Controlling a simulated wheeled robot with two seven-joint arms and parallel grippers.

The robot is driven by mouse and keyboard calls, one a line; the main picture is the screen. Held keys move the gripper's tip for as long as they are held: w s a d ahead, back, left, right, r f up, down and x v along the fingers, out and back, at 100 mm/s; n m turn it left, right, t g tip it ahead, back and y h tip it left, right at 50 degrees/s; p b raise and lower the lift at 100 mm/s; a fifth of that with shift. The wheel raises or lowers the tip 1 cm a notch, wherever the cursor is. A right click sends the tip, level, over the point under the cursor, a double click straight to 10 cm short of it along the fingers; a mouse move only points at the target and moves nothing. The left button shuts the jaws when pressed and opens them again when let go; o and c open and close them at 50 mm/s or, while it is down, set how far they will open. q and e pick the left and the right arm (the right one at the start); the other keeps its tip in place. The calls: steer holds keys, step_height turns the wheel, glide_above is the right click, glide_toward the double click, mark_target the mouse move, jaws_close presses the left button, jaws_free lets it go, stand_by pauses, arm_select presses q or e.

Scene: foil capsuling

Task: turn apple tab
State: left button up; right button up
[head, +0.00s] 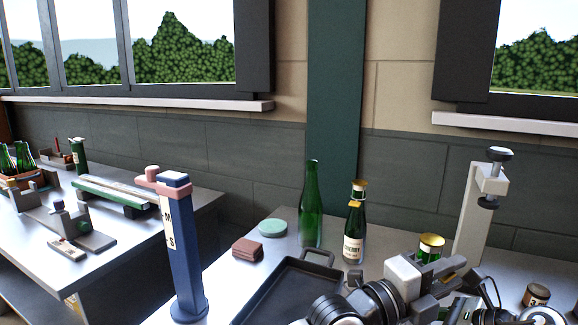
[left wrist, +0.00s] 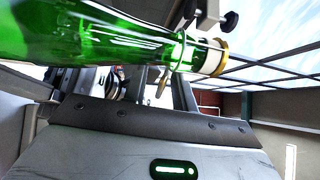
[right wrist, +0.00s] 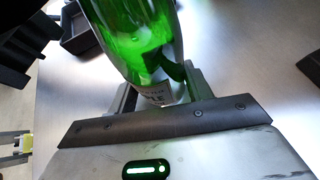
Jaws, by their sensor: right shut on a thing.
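A green bottle with a gold tip and a wire loop at its neck (left wrist: 110,40) lies across the left wrist view. A green bottle (right wrist: 140,40) also fills the middle of the right wrist view, with a partly hidden pale label that I cannot fully read. My right gripper (right wrist: 155,90) is shut on this bottle. My left gripper (head: 448,280) is near the bottle's neck in the head view; its fingers look apart in the left wrist view (left wrist: 162,85). A thin tab (left wrist: 162,80) shows between them. I cannot tell whether they touch it. The arms hide most of the held bottle in the head view.
A cherry bottle (head: 353,225) and a plain green bottle (head: 311,205) stand behind a dark tray (head: 262,300). A gold-topped green item (head: 430,247) is behind my left gripper. A pale stand (head: 470,215) rises at right. A blue post (head: 181,250) stands at left.

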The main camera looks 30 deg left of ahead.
arm_select(q)
steer(key=shift+r+g+y, duration=0.15)
steer(key=shift+g+y, duration=0.25)
steer(key=v, duration=1.2)
steer(key=s+a+r+n+t, duration=0.1)
steer(key=a+r+t, duration=0.4)
steer(key=r, duration=0.5)
steer(key=s+a+r+n+t+h, duration=0.1)
steer(key=a+r+t, duration=0.4)
steer(key=a+r, duration=0.3)
steer(key=shift+a+r+n+h, duration=0.15)
steer(key=shift+r+n+h, duration=0.2)
steer(key=shift+r, duration=0.5)
